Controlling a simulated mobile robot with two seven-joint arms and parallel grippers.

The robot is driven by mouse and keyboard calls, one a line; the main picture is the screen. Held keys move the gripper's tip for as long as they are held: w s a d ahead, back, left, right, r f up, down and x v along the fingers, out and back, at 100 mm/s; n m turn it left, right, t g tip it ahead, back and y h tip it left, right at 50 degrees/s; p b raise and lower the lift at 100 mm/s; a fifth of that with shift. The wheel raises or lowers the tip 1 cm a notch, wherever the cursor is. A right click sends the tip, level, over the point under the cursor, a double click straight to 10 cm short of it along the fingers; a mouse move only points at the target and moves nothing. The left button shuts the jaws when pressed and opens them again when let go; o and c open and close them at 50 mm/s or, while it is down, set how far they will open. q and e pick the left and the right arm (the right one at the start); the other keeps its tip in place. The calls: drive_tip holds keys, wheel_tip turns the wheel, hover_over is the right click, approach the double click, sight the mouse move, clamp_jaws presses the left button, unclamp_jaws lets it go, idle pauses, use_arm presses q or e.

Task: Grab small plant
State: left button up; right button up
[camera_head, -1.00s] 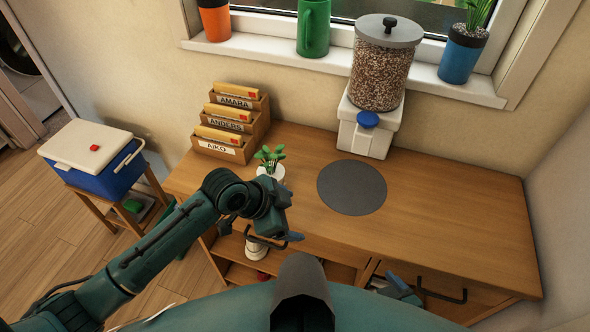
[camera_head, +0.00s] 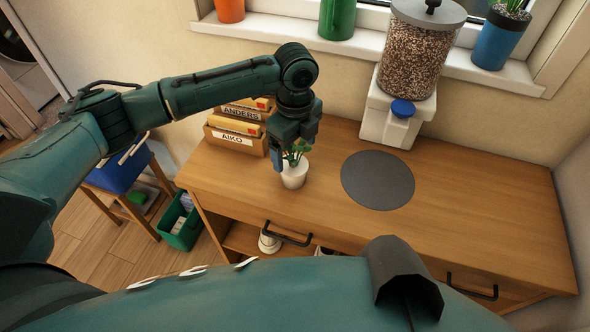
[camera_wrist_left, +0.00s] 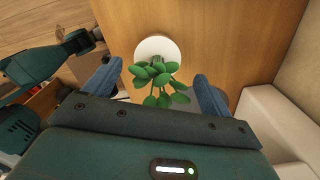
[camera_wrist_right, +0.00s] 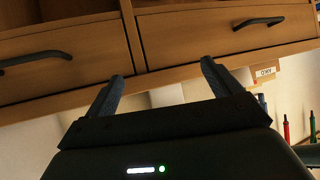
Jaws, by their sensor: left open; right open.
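The small plant (camera_head: 294,173) stands upright in a white pot on the wooden cabinet top, in front of the letter holder. In the left wrist view the plant (camera_wrist_left: 158,84) shows green leaves between the fingers, with the white pot's rim behind them. My left gripper (camera_head: 280,160) is open and points down at the plant, partly covering its leaves in the head view. The fingers stand on both sides of the leaves and do not visibly grip them. My right gripper (camera_wrist_right: 160,85) is open and empty, facing the cabinet's drawer fronts; it is not clearly visible in the head view.
The letter holder (camera_head: 232,140) is close behind my left gripper. A dark round mat (camera_head: 377,181) lies right of the plant, with a grain dispenser (camera_head: 418,50) behind it. The cabinet top (camera_head: 480,195) is clear at right. A green bin (camera_head: 181,222) stands on the floor.

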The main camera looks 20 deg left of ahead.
sight(293, 165)
use_arm(q)
wheel_tip(293, 165, down, 3)
drive_tip(key=shift+r, duration=0.1)
drive_tip(key=shift+s+a+f, duration=0.15)
drive_tip(key=shift+f, duration=2.5)
drive_tip(key=c, duration=1.1)
drive_tip(key=shift+r, duration=0.1)
